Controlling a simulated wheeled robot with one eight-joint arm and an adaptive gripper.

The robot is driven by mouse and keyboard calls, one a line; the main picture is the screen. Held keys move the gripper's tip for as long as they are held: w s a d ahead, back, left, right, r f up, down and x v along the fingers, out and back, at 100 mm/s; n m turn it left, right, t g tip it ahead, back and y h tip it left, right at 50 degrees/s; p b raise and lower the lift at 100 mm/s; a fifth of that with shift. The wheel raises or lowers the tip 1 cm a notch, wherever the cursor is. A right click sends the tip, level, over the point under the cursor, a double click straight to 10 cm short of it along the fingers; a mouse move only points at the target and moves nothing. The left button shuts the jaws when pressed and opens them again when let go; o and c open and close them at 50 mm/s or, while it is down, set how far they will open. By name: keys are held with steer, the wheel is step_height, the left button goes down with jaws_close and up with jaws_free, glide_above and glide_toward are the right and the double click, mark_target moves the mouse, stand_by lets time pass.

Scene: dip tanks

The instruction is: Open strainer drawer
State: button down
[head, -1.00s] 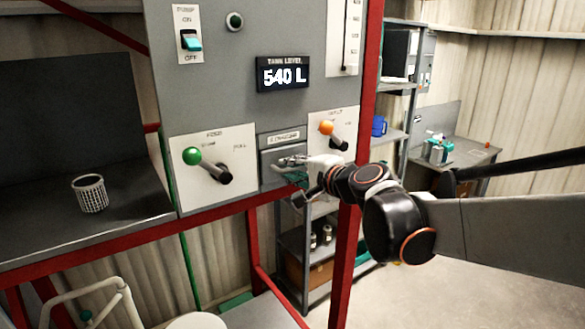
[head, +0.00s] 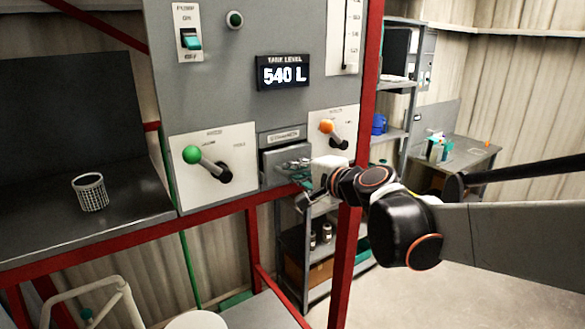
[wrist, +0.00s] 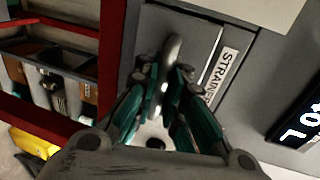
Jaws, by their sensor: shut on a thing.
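The strainer drawer (head: 272,170) is a small grey front in the control panel, under a label plate reading STRAINER (wrist: 222,72). It stands a little out from the panel, with a dark gap along its top edge in the head view. My gripper (head: 296,168) is at the drawer front. In the wrist view, the teal-padded fingers of my gripper (wrist: 165,88) are closed around the pale bar handle (wrist: 172,50). The fingers hide part of the handle, and the drawer's inside is not visible.
A green-knobbed lever (head: 193,155) is left of the drawer and an orange-knobbed lever (head: 328,127) right of it. A red frame post (head: 349,240) stands close by my wrist. A wire basket (head: 90,192) sits on the dark bench at left.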

steer(key=f+p+v, duration=0.2)
steer(key=v, duration=1.2)
steer(key=shift+s+d+f, duration=0.15)
steer(key=shift+f, duration=0.2)
steer(key=c, duration=1.9)
jaws_free()
steer(key=shift+c, duration=0.2)
steer(key=v, duration=1.2)
